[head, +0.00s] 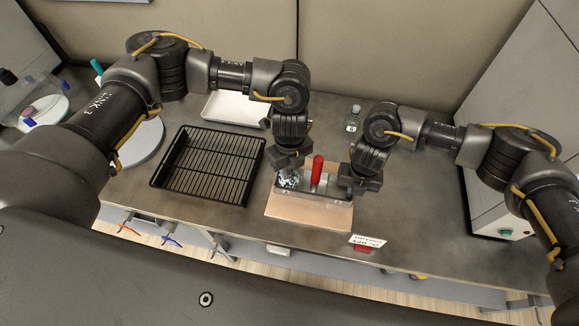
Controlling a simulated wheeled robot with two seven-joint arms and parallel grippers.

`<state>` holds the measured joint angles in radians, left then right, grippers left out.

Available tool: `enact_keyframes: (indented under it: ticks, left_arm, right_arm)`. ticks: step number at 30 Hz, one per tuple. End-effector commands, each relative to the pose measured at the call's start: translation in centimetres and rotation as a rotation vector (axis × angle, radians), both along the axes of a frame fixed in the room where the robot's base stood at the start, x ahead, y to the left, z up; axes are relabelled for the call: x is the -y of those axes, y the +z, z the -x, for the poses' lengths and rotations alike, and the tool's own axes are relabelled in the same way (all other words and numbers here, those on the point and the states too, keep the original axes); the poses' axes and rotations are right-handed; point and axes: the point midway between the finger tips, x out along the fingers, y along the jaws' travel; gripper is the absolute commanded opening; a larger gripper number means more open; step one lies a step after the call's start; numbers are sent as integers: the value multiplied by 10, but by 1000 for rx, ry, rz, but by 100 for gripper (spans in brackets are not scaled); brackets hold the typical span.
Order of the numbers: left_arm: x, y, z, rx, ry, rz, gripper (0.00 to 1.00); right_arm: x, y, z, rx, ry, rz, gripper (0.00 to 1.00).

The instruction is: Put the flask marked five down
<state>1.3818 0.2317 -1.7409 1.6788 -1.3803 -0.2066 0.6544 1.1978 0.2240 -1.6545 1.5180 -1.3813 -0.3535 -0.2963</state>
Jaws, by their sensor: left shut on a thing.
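My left gripper (289,164) points down over the left end of a small grey metal tray or box. It is shut on a clear glassy thing (288,180), which looks like a small flask. I cannot read a mark on it, and the gripper hides its top. Another small clear flask (352,121) stands at the back of the bench, and its mark is too small to read. My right gripper (354,186) is low at the right end of the grey tray (330,189). Its fingertips are hidden, so I cannot tell whether it holds the tray.
A red upright handle (317,170) stands between the grippers. The grey tray sits on a tan board (300,212). A black wire rack (208,165) is to the left, with a white tray (232,109) behind it. A small sign (367,241) is at the front edge. Bench right of the board is clear.

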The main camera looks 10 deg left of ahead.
Motion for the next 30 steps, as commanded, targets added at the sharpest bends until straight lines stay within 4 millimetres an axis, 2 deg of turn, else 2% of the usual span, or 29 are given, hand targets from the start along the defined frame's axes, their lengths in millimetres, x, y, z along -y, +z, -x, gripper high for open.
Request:
enact_keyframes:
  ticks: [11,12,16,25,30]
  left_arm:
    - [0,-6,0,1,1,1,0]
    - [0,-6,0,1,1,0,29]
    - [0,-6,0,1,0,0,46]
    - [0,-4,0,1,0,0,47]
    - [1,13,-1,4,-1,4,47]
  right_arm:
    - [0,0,0,0,0,0,0]
    - [0,0,0,0,0,0,0]
    - [0,0,0,0,0,0,0]
    - [0,0,0,0,0,0,0]
    - [0,0,0,0,0,0,0]
